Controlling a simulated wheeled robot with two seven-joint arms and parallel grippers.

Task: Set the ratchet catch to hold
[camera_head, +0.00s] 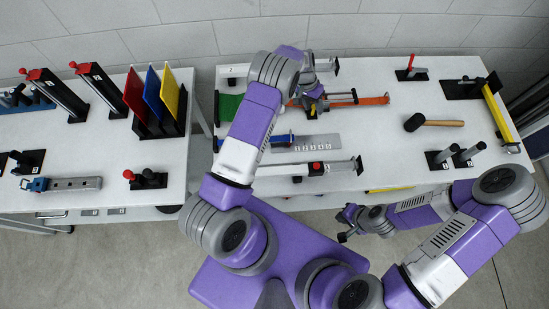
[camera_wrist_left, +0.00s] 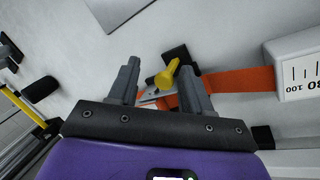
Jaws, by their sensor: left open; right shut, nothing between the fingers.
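The ratchet catch shows in the left wrist view as a yellow knob (camera_wrist_left: 166,76) beside a small black block (camera_wrist_left: 176,54). An orange strap (camera_wrist_left: 232,82) runs from it to the right; the strap also shows in the head view (camera_head: 374,101). My left gripper (camera_wrist_left: 159,70) is open, with one finger on each side of the yellow knob; I cannot tell whether either touches it. In the head view my left gripper (camera_head: 316,103) is over the strap's left end and hides part of the catch. My right gripper (camera_head: 344,228) is shut and empty, low in front of the table.
A black mallet (camera_head: 415,122) lies right of the strap on the white table (camera_head: 380,140). A blue slide with a metal plate (camera_head: 308,143) and a red-knobbed bar (camera_head: 317,168) lie nearer the front. A side table (camera_head: 90,155) at left holds red levers and coloured panels.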

